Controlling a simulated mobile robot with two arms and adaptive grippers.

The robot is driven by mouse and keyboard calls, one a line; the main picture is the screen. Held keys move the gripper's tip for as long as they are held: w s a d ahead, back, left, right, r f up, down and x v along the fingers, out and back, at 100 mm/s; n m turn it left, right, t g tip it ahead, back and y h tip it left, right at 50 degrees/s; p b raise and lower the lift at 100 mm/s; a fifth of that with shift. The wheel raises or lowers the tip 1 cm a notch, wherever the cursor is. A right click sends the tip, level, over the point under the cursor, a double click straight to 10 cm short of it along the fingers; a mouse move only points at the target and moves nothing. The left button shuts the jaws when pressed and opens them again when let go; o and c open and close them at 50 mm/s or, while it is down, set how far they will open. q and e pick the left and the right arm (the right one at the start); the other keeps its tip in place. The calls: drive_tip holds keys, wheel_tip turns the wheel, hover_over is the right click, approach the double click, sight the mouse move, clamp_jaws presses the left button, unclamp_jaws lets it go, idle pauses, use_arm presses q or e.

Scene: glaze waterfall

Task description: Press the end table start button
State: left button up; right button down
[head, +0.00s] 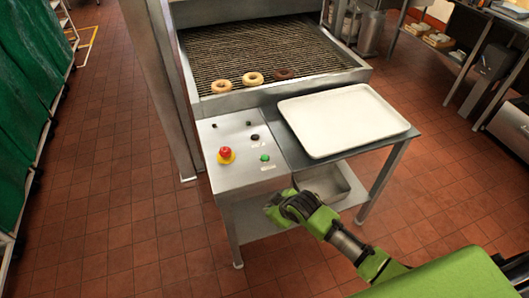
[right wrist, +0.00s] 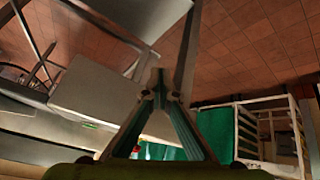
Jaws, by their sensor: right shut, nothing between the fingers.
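The end table's control panel (head: 235,180) is a light metal top at the front left of the conveyor. On it are a green button (head: 265,157), a red mushroom button (head: 226,155) on a yellow base, and several small dark controls, one a black button (head: 254,137). Small labels sit by the buttons; I cannot read them. My right gripper (head: 273,206) is shut and empty, near the panel's front right edge, below the green button in the picture and apart from it. Its shut fingers also show in the right wrist view (right wrist: 158,85). My left gripper is not in view.
A white tray (head: 340,120) lies on the table right of the panel. Behind it, several doughnuts lie on the wire conveyor (head: 265,50). A metal pan (head: 325,187) sits on the lower shelf. Green curtains (head: 30,90) hang at left. The tiled floor in front is clear.

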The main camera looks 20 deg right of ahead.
drive_tip(key=w+r+n+t, duration=0.1)
drive_tip(key=w+r, duration=0.2)
drive_tip(key=r, duration=0.2)
drive_tip(key=w+r+n, duration=0.1)
drive_tip(key=w+r, duration=0.2)
drive_tip(key=r, duration=0.3)
wheel_tip(320, 180, up, 9)
drive_tip(key=n+t+p, duration=0.1)
drive_tip(key=n+t, duration=0.1)
hover_over(265, 159)
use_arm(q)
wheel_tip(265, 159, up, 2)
use_arm(e)
drive_tip(key=shift+d+f, duration=0.1)
drive_tip(key=shift+f, duration=0.05)
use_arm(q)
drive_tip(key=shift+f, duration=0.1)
use_arm(e)
drive_tip(key=shift+w+f, duration=0.1)
drive_tip(key=shift+f, duration=0.05)
wheel_tip(265, 159, down, 7)
drive_tip(key=b, duration=0.7)
drive_tip(key=shift+b, duration=0.4)
drive_tip(key=shift+f, duration=0.8)
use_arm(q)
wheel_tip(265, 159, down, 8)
use_arm(e)
drive_tip(key=shift+f, duration=0.1)
